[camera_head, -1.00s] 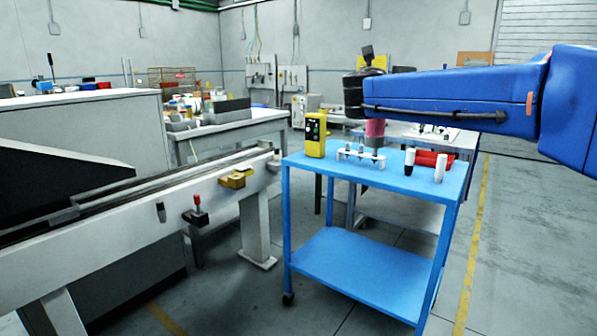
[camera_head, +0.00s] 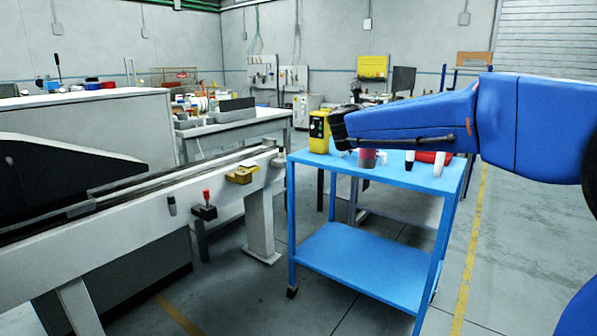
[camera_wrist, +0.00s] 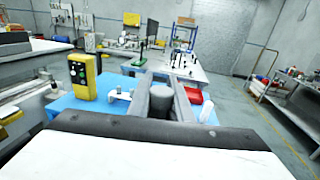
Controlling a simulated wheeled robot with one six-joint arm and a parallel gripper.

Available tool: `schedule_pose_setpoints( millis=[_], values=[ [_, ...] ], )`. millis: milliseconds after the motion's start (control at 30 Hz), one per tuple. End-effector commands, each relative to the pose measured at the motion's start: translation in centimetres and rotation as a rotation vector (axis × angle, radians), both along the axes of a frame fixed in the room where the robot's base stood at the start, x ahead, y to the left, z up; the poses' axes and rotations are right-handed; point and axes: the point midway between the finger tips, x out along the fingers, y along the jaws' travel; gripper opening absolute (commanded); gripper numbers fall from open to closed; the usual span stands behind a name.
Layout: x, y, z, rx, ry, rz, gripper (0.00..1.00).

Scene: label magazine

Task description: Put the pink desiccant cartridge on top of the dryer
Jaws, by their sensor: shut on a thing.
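The pink cartridge (camera_head: 367,158) shows just under my blue arm in the head view, over the top of the blue cart; the arm hides its upper part. In the wrist view my gripper (camera_wrist: 166,104) is shut, with a grey round end (camera_wrist: 160,101) between its two fingers. I take this to be the cartridge's end; its pink side is hidden there. Whether the cartridge touches the cart top is not clear. I cannot make out which thing is the dryer.
The blue cart (camera_head: 345,265) carries a yellow box with a dark panel (camera_head: 319,132), a white-capped bottle (camera_head: 439,163), a black-and-white bottle (camera_head: 409,160) and a red item (camera_head: 430,157). A conveyor (camera_head: 150,205) runs along the left. Floor right of the cart is clear.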

Motion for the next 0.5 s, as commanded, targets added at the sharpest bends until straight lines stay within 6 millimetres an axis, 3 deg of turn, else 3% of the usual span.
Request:
schedule_pose_setpoints(
  millis=[167,500],
  values=[
    [2.2,0.1,-4.9,-0.003,0.006,-0.041,0.00],
    [6.1,-0.1,-17.1,-0.004,0.005,-0.151,0.00]
  ],
)
